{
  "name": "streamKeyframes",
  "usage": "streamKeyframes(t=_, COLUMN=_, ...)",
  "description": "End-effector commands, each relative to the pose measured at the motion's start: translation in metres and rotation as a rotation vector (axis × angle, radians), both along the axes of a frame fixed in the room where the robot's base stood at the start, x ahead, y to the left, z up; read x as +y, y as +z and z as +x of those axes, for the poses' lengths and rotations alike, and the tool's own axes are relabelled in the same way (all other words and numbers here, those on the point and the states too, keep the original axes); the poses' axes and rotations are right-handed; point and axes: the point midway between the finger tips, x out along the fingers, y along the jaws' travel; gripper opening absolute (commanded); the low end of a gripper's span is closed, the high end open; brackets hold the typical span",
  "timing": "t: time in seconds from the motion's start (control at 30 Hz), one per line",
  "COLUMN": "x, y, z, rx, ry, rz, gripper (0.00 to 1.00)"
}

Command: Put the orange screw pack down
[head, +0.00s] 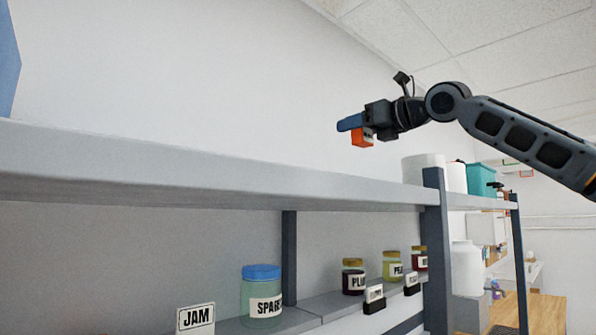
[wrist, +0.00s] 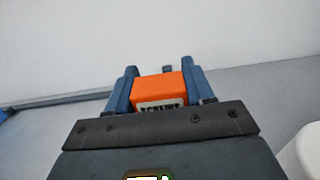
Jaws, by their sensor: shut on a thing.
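The orange screw pack (wrist: 160,89) is between the two blue fingers of my gripper (wrist: 160,82) in the wrist view, with part of its dark-lettered label showing. In the head view my gripper (head: 350,123) is shut on the pack (head: 362,138), at the upper right. The pack sticks out below the blue fingers. The gripper is above the level of the grey upper shelf (head: 200,165). I cannot tell its exact height over the shelf. The far side of the pack is hidden.
The upper shelf is bare on its visible left and middle. White containers (head: 424,168) and a teal bin (head: 481,179) stand toward the right. Below are a blue-lidded jar (head: 262,296), smaller jars (head: 353,277) and a JAM sign (head: 195,317). A dark post (head: 436,250) supports the shelf.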

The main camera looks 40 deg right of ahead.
Motion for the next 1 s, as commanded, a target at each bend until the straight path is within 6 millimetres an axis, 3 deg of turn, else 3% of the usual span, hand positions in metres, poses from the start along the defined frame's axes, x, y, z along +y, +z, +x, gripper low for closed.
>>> streamKeyframes(t=0.5, x=0.093, y=-0.058, z=-0.03, rx=0.001, ry=0.002, rz=-0.002, gripper=0.19)
streamKeyframes(t=0.77, x=0.106, y=-0.07, z=-0.035, rx=0.0, ry=-0.001, rz=0.001, gripper=0.19)
streamKeyframes(t=1.0, x=0.105, y=-0.099, z=-0.035, rx=0.001, ry=0.0, rz=0.003, gripper=0.19)
